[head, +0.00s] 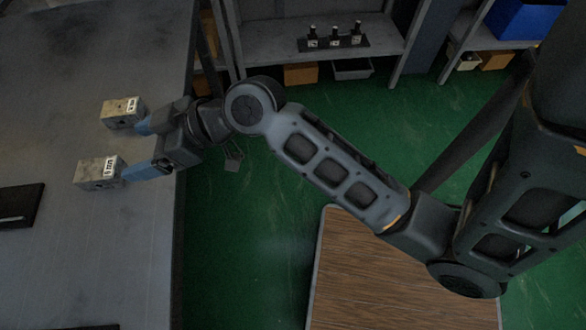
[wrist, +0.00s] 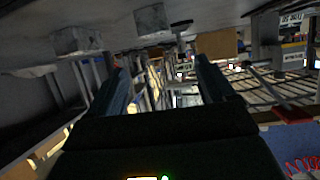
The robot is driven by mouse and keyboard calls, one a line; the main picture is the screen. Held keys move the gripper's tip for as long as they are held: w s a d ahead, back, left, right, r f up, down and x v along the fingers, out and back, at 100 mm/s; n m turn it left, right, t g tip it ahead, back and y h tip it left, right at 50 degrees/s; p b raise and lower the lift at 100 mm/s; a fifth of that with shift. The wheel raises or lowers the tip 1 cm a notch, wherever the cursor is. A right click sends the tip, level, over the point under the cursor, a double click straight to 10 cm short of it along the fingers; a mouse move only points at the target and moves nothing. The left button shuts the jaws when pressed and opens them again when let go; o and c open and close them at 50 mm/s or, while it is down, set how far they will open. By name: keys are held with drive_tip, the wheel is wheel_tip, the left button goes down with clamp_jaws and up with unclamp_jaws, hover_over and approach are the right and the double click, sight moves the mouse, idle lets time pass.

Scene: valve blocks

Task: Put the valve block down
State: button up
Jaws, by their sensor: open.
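Two grey metal valve blocks with white labels rest on the grey table in the head view, a farther one (head: 123,112) and a nearer one (head: 99,173). My gripper (head: 134,150) is open over the table's right edge, its blue fingers pointing left. One fingertip is close to each block; I cannot tell whether they touch. In the wrist view, two grey block shapes (wrist: 76,41) (wrist: 150,18) show at the top against the table surface. The gap between my fingers (wrist: 160,68) looks empty.
The grey table (head: 60,265) fills the left, with a black flat object (head: 18,206) at its edge. A shelf (head: 285,50) at the back holds a black rack with several dark parts (head: 334,43). A wood-topped table (head: 385,280) stands below my arm. Green floor lies between.

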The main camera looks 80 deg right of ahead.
drive_tip(key=s+a+f+m+h, duration=0.1)
drive_tip(key=s+f+m+h, duration=0.1)
drive_tip(key=s, duration=0.6)
drive_tip(key=s+a+f+m+h, duration=0.1)
drive_tip(key=s+f+m+h, duration=0.1)
drive_tip(key=s, duration=0.5)
drive_tip(key=s+r+t, duration=0.1)
drive_tip(key=s+r, duration=0.2)
drive_tip(key=s, duration=0.3)
drive_tip(key=s+r+n, duration=0.1)
drive_tip(key=s+r, duration=0.2)
drive_tip(key=s, duration=0.4)
drive_tip(key=shift+s+a+r+t+y, duration=0.15)
drive_tip(key=shift+a+r+t+y, duration=0.2)
drive_tip(key=shift+a+t, duration=0.1)
